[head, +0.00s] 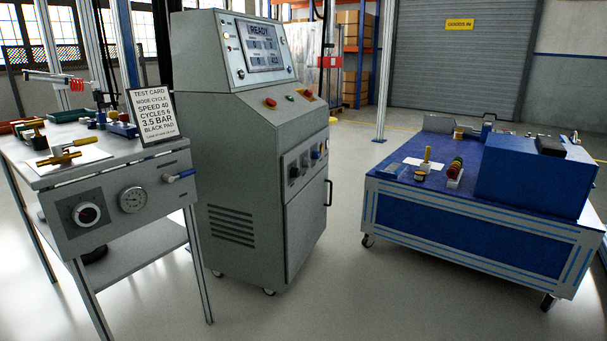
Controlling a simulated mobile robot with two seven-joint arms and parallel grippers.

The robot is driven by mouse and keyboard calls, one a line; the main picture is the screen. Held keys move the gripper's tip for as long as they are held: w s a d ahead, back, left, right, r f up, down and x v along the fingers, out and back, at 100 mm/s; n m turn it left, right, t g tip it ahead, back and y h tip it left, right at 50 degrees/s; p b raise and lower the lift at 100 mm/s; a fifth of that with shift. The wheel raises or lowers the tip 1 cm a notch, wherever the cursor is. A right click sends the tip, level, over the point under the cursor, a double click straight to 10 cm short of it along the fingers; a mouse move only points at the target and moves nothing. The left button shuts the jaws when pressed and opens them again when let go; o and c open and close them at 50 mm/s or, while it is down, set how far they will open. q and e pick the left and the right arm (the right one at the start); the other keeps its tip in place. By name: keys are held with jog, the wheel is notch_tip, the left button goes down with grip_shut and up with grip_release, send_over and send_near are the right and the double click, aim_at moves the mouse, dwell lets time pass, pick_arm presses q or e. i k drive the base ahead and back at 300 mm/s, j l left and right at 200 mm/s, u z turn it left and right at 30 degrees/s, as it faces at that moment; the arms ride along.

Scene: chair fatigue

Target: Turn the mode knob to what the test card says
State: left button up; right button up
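The test card (152,116) stands tilted on the right end of the left bench. It reads mode CYCLE, speed 40, a cycles line whose figure is hard to read, 3.5 BAR and BLACK PAD. The grey control cabinet (222,150) stands beside it with a lit screen (262,45) reading READY. Small dark knobs (293,172) sit on its front panel; their labels and settings are too small to read, so I cannot tell which is the mode knob. A round black-and-white dial (86,214) is on the bench front. Neither of my grippers is in view.
The left bench (100,165) also carries a gauge (132,199), a blue-handled valve (180,176) and a brass valve (60,156). A blue wheeled cart (470,225) with small items stands on the right. The floor between cabinet and cart is clear.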

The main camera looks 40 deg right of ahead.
aim_at(295, 172)
jog(key=i+l+u, duration=0.1)
jog(key=l, duration=1)
jog(key=l+u, duration=0.1)
jog(key=l, duration=1.05)
jog(key=l+u, duration=0.1)
jog(key=l, duration=1)
jog(key=l+u, duration=0.15)
jog(key=l, duration=1)
jog(key=k+l+u, duration=0.1)
jog(key=l, duration=1)
